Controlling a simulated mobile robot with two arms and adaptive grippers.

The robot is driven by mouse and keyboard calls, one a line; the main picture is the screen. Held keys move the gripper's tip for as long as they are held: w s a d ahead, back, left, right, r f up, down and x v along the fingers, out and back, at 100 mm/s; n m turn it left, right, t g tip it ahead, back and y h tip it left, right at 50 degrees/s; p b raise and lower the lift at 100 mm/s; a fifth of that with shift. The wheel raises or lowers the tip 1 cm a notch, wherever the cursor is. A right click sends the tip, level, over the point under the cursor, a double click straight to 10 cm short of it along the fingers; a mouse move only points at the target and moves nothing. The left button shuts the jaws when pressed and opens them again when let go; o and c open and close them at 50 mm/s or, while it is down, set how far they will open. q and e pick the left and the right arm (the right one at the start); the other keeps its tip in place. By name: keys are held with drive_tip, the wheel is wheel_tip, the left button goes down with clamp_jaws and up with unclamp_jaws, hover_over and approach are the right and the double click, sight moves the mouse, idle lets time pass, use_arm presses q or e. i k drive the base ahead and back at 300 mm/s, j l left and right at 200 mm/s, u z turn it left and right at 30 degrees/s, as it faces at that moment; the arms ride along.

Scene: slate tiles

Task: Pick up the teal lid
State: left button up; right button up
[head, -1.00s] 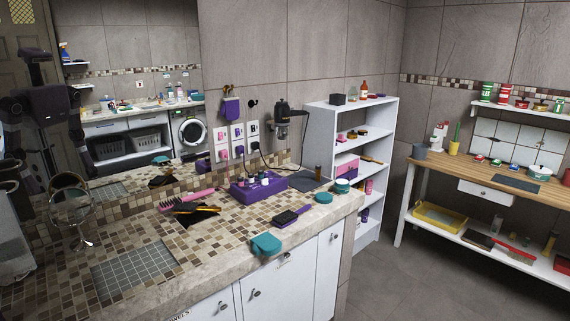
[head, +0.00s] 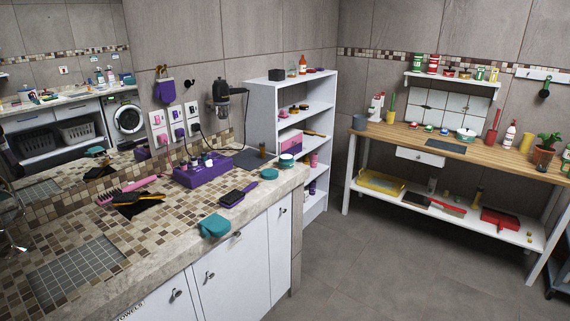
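A flat round teal lid (head: 269,174) lies on the mosaic-tiled counter (head: 150,220), close to its right end. A small teal and white jar (head: 287,160) stands just behind and right of it. Neither of my grippers is in the head view.
A folded teal cloth (head: 214,226) hangs at the counter's front edge. A purple hairbrush (head: 238,195) lies left of the lid. A purple organiser box (head: 203,170) stands behind. A white shelf (head: 291,79) and a wooden-topped workbench (head: 480,157) stand beyond. The floor (head: 370,265) at right is clear.

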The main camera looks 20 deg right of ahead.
sight(267, 173)
drive_tip(key=i+l, duration=0.15)
drive_tip(key=i, duration=0.4)
drive_tip(key=i+l, duration=0.15)
drive_tip(key=i, duration=0.4)
drive_tip(key=i+l, duration=0.15)
drive_tip(key=i, duration=0.45)
